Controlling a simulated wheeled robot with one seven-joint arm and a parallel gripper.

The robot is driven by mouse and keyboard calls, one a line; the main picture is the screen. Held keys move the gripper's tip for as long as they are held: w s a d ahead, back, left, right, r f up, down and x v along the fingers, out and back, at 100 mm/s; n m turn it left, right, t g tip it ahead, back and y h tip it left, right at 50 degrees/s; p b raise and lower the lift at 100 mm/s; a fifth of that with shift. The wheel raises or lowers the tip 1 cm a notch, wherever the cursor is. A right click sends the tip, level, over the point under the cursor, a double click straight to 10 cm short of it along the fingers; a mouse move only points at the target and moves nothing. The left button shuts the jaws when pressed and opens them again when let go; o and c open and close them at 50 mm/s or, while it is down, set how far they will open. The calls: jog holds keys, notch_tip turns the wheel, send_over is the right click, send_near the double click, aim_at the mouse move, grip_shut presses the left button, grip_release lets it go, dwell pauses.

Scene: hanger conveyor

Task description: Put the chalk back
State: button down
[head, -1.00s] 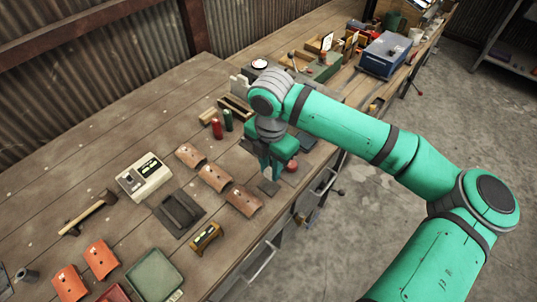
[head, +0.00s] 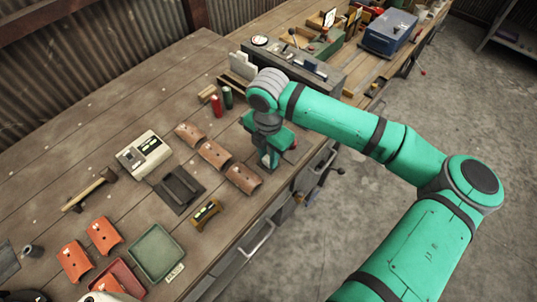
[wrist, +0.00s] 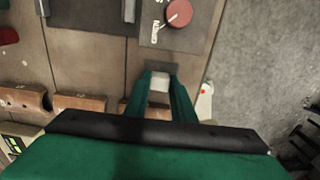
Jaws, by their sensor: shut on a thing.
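In the wrist view a small whitish block, which looks like the chalk (wrist: 160,83), sits between the fingertips of my gripper (wrist: 162,90). The gripper is shut on it. In the head view my gripper (head: 269,160) points down over the near edge of the bench, just right of the brown curved pieces; the chalk is hidden there. A small dark grey pad (wrist: 160,67) shows just beyond the fingertips in the wrist view. I cannot tell whether the chalk touches anything below.
Brown curved pieces (head: 214,154) lie left of my gripper. A red round knob (wrist: 178,12) on a grey plate is ahead of it in the wrist view. Red and green cylinders (head: 216,106) stand behind. A grey machine (head: 300,68) and blue box (head: 389,32) stand farther back.

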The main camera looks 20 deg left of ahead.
jog(key=shift+d, duration=0.2)
jog(key=c, duration=1.9)
grip_release()
jog(key=o, duration=0.5)
jog(key=shift+c, duration=0.2)
jog(key=shift+a, duration=0.2)
jog(key=shift+s+r, duration=0.1)
notch_tip(320, 180, up, 11)
jog(key=shift+f, duration=0.2)
